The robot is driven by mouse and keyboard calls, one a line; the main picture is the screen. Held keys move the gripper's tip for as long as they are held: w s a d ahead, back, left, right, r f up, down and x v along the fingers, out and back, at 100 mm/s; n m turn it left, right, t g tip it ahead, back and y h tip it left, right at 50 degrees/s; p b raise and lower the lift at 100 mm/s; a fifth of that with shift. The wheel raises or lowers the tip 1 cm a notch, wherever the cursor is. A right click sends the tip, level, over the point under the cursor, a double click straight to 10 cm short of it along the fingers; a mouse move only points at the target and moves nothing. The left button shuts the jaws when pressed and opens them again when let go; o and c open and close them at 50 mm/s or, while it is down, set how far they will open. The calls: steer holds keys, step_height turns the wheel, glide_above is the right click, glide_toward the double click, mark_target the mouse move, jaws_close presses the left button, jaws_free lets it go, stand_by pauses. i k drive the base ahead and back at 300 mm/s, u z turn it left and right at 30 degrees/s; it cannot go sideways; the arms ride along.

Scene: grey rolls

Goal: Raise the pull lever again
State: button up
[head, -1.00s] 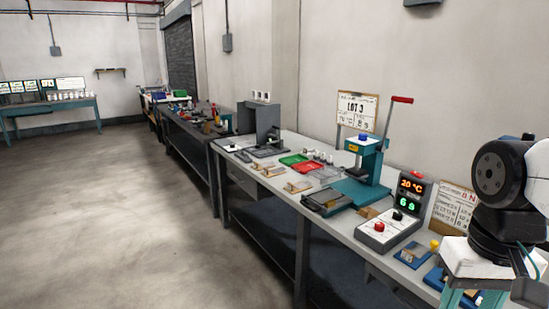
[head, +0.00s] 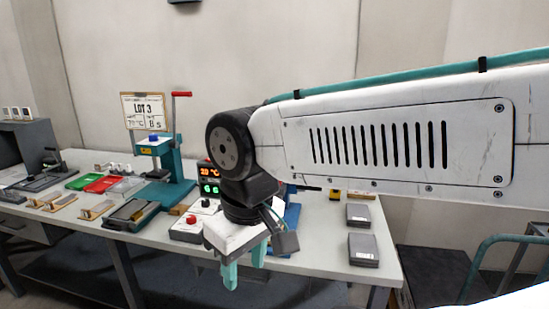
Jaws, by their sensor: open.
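The pull lever (head: 174,112) is a thin grey rod with a red grip (head: 181,94) on the teal press (head: 170,165). It stands up from the press's right side, with the grip at the top. My gripper (head: 244,270) points down with its teal fingers apart and nothing seen between them. It shows in front of the bench's front edge, to the right of and nearer than the press, clear of the lever. My arm and gripper hide part of the bench behind them.
A control box (head: 188,231) with a red button and a lit display (head: 209,180) stands between press and arm. Green (head: 84,179) and red (head: 101,184) trays lie left. Two dark grey cases (head: 363,249) lie right. A teal rail (head: 490,250) stands far right.

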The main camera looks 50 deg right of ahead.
mark_target(300, 188)
steer(key=z, duration=1.15)
